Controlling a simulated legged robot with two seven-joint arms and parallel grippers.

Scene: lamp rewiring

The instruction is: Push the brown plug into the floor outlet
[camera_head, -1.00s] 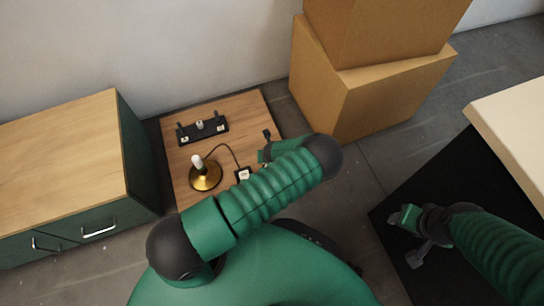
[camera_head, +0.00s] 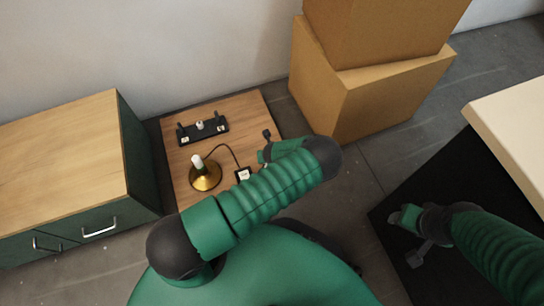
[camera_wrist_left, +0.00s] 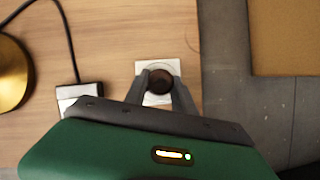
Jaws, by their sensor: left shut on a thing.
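The brown plug (camera_wrist_left: 161,82) shows as a round dark brown piece between my left gripper's fingers in the left wrist view. My left gripper (camera_wrist_left: 160,88) is shut on it. Behind the plug is a white square outlet plate (camera_wrist_left: 142,69), which it overlaps; I cannot tell how deep the plug sits. In the head view my left gripper (camera_head: 264,154) is low over the right side of the wooden board, and the plug and outlet are hidden. My right gripper (camera_head: 406,218) is above the dark mat at right; its finger opening is unclear.
A brass lamp base (camera_head: 205,178) with a white socket stands on the wooden board (camera_head: 178,160), its black cord running to a small black-and-white block (camera_head: 243,174). A black rack (camera_head: 203,130) is behind. A cabinet (camera_head: 70,140) is left; cardboard boxes (camera_head: 370,95) are right.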

